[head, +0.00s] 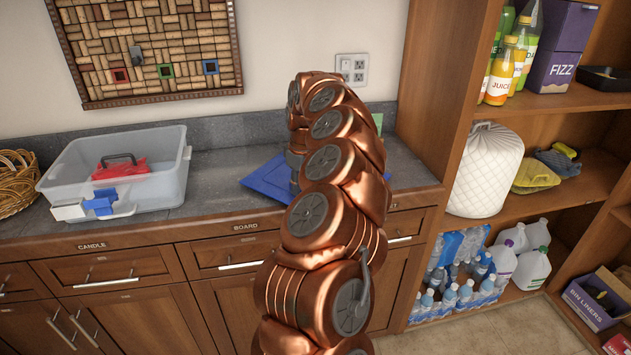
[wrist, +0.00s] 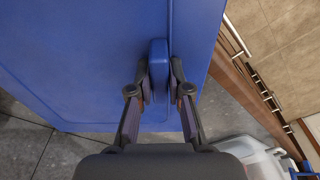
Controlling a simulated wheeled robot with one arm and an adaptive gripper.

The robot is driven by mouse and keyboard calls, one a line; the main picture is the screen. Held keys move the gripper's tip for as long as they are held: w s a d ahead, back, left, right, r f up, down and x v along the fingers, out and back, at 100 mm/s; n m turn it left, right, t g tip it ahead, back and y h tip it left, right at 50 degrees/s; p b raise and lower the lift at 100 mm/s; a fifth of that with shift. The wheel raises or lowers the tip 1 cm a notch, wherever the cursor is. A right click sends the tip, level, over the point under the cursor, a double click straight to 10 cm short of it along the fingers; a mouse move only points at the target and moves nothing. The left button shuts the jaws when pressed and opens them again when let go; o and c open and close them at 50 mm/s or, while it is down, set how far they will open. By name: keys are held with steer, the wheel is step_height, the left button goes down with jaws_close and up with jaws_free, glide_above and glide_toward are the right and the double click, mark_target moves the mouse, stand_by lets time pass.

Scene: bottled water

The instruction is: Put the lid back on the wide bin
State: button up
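The wide bin (head: 165,188) is a clear plastic tub standing uncovered on the counter at the left in the head view. A red item with a dark handle (head: 120,168) lies inside it. The blue lid (head: 266,182) is at the counter to the right of the bin, partly hidden behind my arm. In the wrist view the lid (wrist: 85,60) fills most of the picture. My gripper (wrist: 159,72) has its fingers close against both sides of the lid's raised blue handle (wrist: 158,85). The gripper is hidden in the head view. A bin corner shows at lower right (wrist: 258,155).
A wicker basket (head: 16,182) stands left of the bin. A cork board (head: 150,50) hangs on the wall behind. A tall wooden shelf (head: 440,90) with bottles and jugs bounds the counter on the right. Bare counter (head: 215,185) lies between bin and lid.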

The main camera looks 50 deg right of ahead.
jaws_close()
steer(key=shift+r, duration=0.1)
steer(key=shift+r+b, duration=0.6)
steer(key=shift+r, duration=0.9)
steer(key=shift+s+r, duration=0.1)
steer(key=shift+r, duration=0.05)
steer(key=s+a+b, duration=0.2)
steer(key=s, duration=0.5)
steer(key=s+a+r+b, duration=0.1)
steer(key=s+a+b, duration=0.1)
steer(key=s, duration=0.6)
steer(key=shift+a+r+b, duration=0.2)
steer(key=shift+r+b, duration=0.05)
steer(key=shift+b, duration=0.15)
steer(key=shift+s, duration=0.1)
